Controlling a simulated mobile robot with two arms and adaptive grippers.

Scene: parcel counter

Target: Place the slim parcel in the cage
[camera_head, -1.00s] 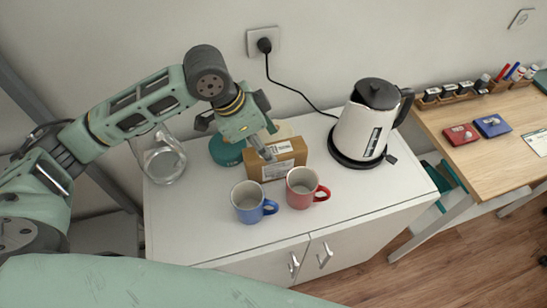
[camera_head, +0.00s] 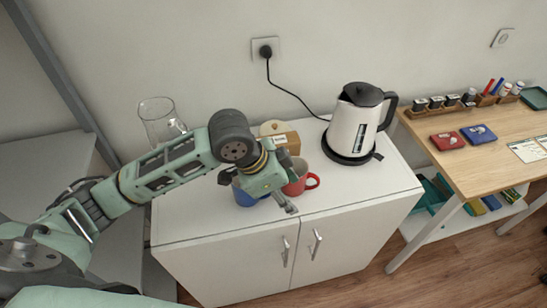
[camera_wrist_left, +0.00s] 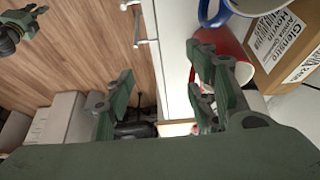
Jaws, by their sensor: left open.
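A brown cardboard parcel (camera_head: 285,140) with a white label stands on the white cabinet behind the mugs. It also shows in the left wrist view (camera_wrist_left: 285,48); I cannot tell whether it is the slim parcel. I can make out no cage. My left gripper (camera_head: 260,196) is open and empty, above the cabinet's front part, in front of the parcel and over the mugs. In the left wrist view its fingers (camera_wrist_left: 165,95) are spread, with floor and cabinet front beyond. A dark green part at that view's top left looks like my right gripper (camera_wrist_left: 18,28); its jaws are unclear.
The red mug (camera_head: 299,180) and partly hidden blue mug (camera_head: 242,198) stand close by the gripper. A kettle (camera_head: 352,124) stands at right, a glass jug (camera_head: 158,118) at left. Pale boxes (camera_wrist_left: 64,120) show low in the wrist view. A wooden desk (camera_head: 463,165) is farther right.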

